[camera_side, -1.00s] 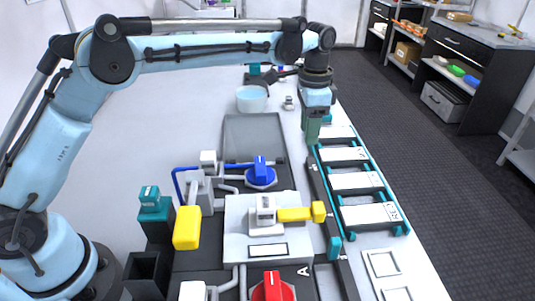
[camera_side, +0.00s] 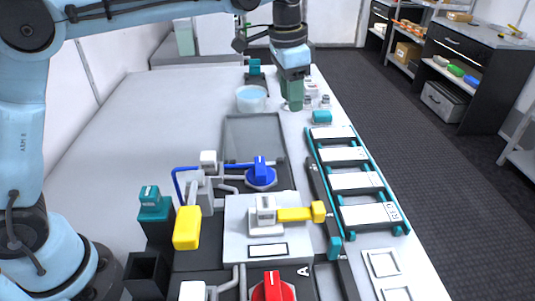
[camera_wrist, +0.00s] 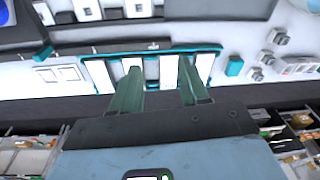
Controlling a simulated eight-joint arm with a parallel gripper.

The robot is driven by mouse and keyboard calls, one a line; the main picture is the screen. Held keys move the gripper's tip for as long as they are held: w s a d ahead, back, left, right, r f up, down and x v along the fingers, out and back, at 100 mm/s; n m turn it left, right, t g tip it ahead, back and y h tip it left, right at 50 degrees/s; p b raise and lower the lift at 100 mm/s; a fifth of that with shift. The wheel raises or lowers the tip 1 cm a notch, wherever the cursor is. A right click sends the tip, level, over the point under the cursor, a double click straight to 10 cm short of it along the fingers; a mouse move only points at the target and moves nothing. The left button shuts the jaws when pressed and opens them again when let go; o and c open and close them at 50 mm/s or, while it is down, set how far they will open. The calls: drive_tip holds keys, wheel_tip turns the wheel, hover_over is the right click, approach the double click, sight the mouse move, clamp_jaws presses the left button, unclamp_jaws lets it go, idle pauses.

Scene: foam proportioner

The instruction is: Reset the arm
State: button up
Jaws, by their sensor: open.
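My gripper (camera_side: 292,104) is in the side view above the far part of the white table, between the light-blue bowl (camera_side: 251,99) and a teal block (camera_side: 321,117). Its green fingers point down. In the wrist view my gripper (camera_wrist: 160,90) has its two fingers spread apart with nothing held between them. The wrist view looks over the teal-framed rack (camera_wrist: 150,62), which also shows in the side view (camera_side: 357,181) with white plates in it. The teal block lies apart from the rack in the wrist view (camera_wrist: 235,66).
The proportioner panel has a blue valve (camera_side: 261,174), a red valve (camera_side: 271,288) and yellow handles (camera_side: 187,228). A dark tray (camera_side: 253,140) lies behind it. Small grey parts (camera_side: 324,101) stand near my gripper. The table's left part is clear.

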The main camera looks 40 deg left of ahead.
drive_tip(key=shift+s+a, duration=0.1)
idle(0.3)
drive_tip(key=s+a+f+n+t, duration=0.2)
drive_tip(key=s+a+f+n, duration=0.1)
drive_tip(key=s, duration=0.6)
drive_tip(key=s+a+f+n+t, duration=0.3)
drive_tip(key=s+a, duration=0.3)
drive_tip(key=s, duration=0.4)
drive_tip(key=shift+s+f+n+t, duration=0.2)
drive_tip(key=shift+n+t, duration=0.1)
drive_tip(key=shift+n, duration=0.3)
